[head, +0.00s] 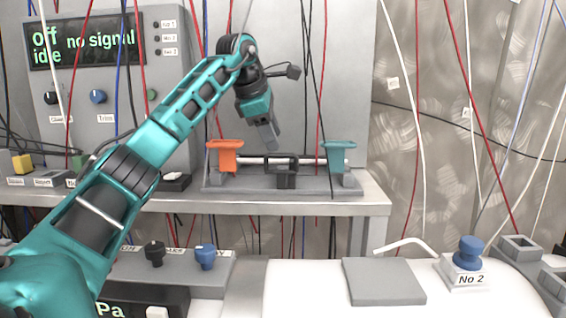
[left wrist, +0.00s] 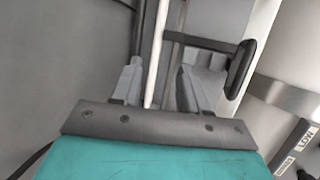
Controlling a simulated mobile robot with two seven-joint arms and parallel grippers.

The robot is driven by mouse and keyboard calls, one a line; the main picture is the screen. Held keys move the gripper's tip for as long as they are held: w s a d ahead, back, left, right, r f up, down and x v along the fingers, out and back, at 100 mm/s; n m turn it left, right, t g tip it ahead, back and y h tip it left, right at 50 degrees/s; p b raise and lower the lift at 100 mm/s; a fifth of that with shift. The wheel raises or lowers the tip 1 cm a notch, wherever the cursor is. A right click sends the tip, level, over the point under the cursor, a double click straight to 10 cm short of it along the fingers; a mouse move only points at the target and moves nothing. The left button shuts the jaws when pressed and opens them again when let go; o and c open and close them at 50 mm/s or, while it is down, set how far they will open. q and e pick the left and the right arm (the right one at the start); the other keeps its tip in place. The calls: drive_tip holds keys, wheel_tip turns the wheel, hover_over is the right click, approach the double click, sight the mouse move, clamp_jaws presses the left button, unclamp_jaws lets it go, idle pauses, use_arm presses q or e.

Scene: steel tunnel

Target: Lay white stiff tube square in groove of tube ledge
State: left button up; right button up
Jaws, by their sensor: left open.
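A thin white tube (head: 250,161) lies lengthwise along the grey tube ledge (head: 233,185) on the shelf in the head view. Orange and teal clamps and a black clip stand along it and hide parts of it. In the left wrist view the white tube (left wrist: 165,45) runs up the picture, between my left gripper's two spread fingers. My left gripper (head: 269,140) is just above and behind the ledge, between the orange clamp and the black clip. It is open. I cannot tell whether the tube sits fully in the groove. My right gripper is not in view.
The orange clamp (head: 226,155) and teal clamp (head: 338,155) flank the black clip (head: 286,178). The clip also shows in the left wrist view (left wrist: 238,70). Cables hang around the ledge. A bent white tube (head: 405,243), grey pad (head: 383,281) and blue knob (head: 469,250) are at front right.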

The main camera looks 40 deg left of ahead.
sight(282, 160)
use_arm(q)
drive_tip(key=shift+a+x, duration=0.1)
drive_tip(key=shift+x, duration=1.45)
drive_tip(key=shift+a+x, duration=0.15)
drive_tip(key=shift+x, duration=1.45)
drive_tip(key=shift+r, duration=0.1)
drive_tip(key=shift+c, duration=0.2)
clamp_jaws()
